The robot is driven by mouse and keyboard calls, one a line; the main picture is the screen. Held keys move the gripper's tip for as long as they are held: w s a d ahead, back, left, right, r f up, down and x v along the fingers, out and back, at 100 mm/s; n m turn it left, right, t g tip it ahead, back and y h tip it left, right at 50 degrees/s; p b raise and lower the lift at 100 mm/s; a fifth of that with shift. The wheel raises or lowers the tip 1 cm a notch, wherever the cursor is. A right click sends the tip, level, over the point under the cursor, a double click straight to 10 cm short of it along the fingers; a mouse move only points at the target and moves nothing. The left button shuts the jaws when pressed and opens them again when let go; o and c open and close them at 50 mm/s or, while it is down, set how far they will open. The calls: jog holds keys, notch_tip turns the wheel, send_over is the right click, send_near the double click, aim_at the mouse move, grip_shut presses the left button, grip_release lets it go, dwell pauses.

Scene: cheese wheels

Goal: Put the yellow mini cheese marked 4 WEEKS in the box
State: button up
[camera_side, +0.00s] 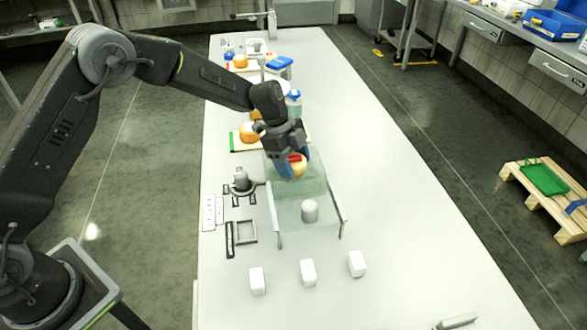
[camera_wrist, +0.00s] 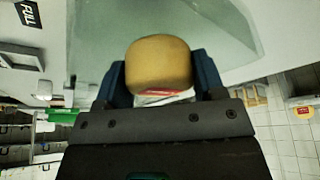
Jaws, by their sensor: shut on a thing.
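My gripper (camera_side: 291,168) is shut on a yellow mini cheese (camera_side: 299,168) with a red label, held above the table. In the wrist view the cheese (camera_wrist: 158,62) sits between my two blue fingers, and a strip of its red label shows at the lower edge. The writing on the label cannot be read. A see-through greenish panel structure (camera_side: 318,190) with pale side rails stands just below and in front of the cheese. Whether this is the box cannot be told for sure.
A grey cylinder (camera_side: 310,210) shows at the see-through panels. Small white blocks (camera_side: 308,272) stand nearer on the table (camera_side: 400,290). Behind my gripper, an orange cheese (camera_side: 249,132) rests on a green-edged board, beside a blue-capped bottle (camera_side: 294,103).

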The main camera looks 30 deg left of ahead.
jog(key=shift+f, duration=1.2)
jog(key=shift+f, duration=0.15)
jog(key=o, duration=1.1)
jog(key=shift+c, duration=0.2)
